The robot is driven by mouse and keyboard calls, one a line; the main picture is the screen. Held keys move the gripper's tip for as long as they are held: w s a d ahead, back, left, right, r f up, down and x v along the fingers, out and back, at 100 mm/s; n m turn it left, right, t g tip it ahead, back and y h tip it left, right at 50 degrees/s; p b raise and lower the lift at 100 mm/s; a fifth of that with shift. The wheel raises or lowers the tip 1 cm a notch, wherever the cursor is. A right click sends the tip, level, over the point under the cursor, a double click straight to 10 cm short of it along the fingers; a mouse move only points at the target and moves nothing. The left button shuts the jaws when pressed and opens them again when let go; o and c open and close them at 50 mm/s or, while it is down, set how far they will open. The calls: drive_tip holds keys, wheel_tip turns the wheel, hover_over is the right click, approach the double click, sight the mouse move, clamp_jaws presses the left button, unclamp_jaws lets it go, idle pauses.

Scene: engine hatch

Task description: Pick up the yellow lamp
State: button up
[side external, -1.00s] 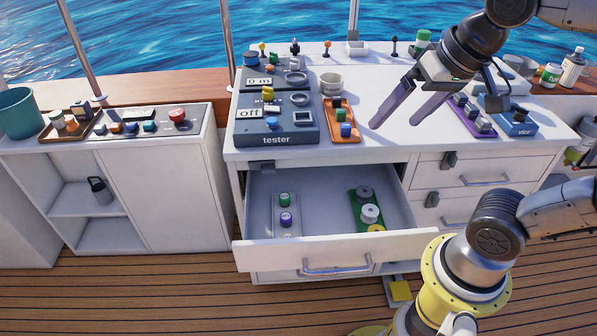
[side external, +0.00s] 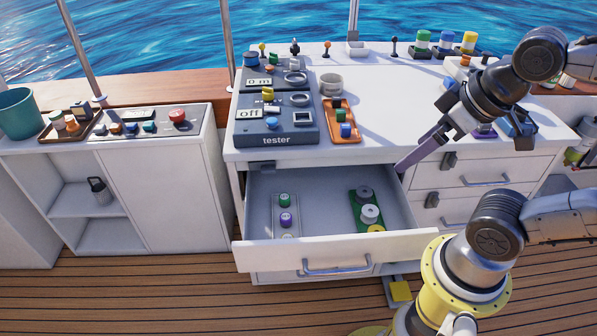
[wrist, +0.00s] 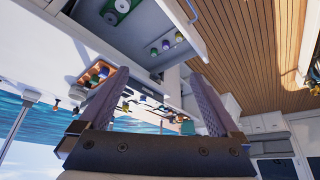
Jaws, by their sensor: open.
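Several yellow things show, and I cannot tell for sure which is the lamp. A yellow round piece (side external: 376,229) is at the front end of a green strip in the open drawer (side external: 330,180), partly cut off by the drawer front. A yellow-topped cylinder (side external: 469,42) stands at the back right of the counter. A yellow knob (side external: 267,93) is on the tester (side external: 275,130). My gripper (side external: 461,157) is open and empty, over the counter's front edge, right of the drawer. In the wrist view its fingers (wrist: 150,84) are wide apart with nothing between them.
An orange tray (side external: 341,136) with small parts sits beside the tester. Green and purple lamps (side external: 286,218) stand on a strip in the drawer's left half. A grey cup (side external: 331,84) stands behind the tray. The counter's middle (side external: 390,110) is clear.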

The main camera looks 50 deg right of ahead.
drive_tip(key=shift+c, duration=1.2)
